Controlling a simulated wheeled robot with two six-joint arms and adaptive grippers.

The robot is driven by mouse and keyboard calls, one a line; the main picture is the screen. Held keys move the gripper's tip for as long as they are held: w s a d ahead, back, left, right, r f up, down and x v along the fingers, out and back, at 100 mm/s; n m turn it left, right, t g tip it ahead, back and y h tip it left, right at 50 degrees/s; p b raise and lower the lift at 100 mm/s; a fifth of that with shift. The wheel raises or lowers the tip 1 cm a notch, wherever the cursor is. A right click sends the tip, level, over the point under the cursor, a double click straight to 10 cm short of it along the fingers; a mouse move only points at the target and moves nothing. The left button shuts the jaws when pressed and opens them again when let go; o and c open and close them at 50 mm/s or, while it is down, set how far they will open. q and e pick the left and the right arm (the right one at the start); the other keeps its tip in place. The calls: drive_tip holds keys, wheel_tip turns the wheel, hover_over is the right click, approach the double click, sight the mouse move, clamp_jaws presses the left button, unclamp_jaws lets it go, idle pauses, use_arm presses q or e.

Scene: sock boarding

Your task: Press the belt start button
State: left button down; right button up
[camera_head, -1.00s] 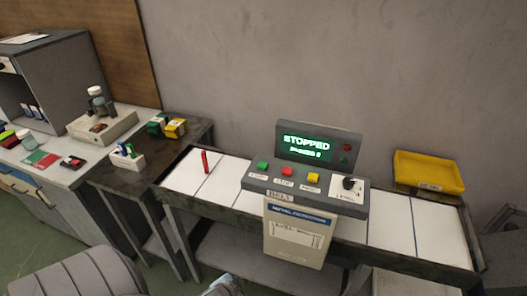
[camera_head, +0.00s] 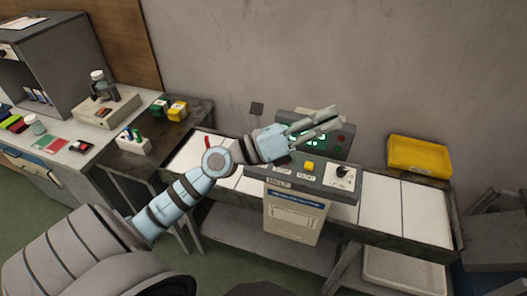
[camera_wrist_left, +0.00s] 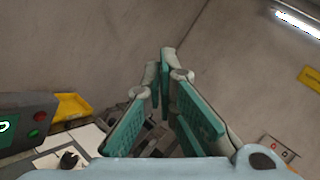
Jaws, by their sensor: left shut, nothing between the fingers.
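The grey belt control panel (camera_head: 345,187) stands at the front of the belt, with a yellow button (camera_head: 309,166) and a black knob (camera_head: 342,171) showing. The green button at its left end is hidden behind my left arm and gripper. My left gripper (camera_head: 336,116) is shut and empty. In the head view it lies across the panel's display (camera_head: 342,139), pointing right and covering much of its green text. In the left wrist view the gripper's teal-padded fingers (camera_wrist_left: 167,62) rise in the middle, and the display's edge (camera_wrist_left: 25,130) and the knob (camera_wrist_left: 68,160) show at the lower left.
The white belt (camera_head: 380,205) runs left and right behind the panel. A yellow tray (camera_head: 420,154) sits at its back right. A side table (camera_head: 160,150) with small boxes stands left.

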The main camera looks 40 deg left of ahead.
use_arm(q)
drive_tip(key=w+a+f+m+g+y, duration=0.3)
drive_tip(key=a+f+m+g+y, duration=0.25)
drive_tip(key=f+m, duration=0.3)
drive_tip(key=a+f+g+y, duration=0.1)
drive_tip(key=a+y, duration=0.5)
drive_tip(key=a, duration=0.6)
drive_tip(key=shift+f+m+g, duration=0.25)
drive_tip(key=shift+m+g, duration=0.1)
drive_tip(key=shift+g, duration=0.3)
drive_tip(key=shift+d+y, duration=0.1)
drive_tip(key=shift+y, duration=0.15)
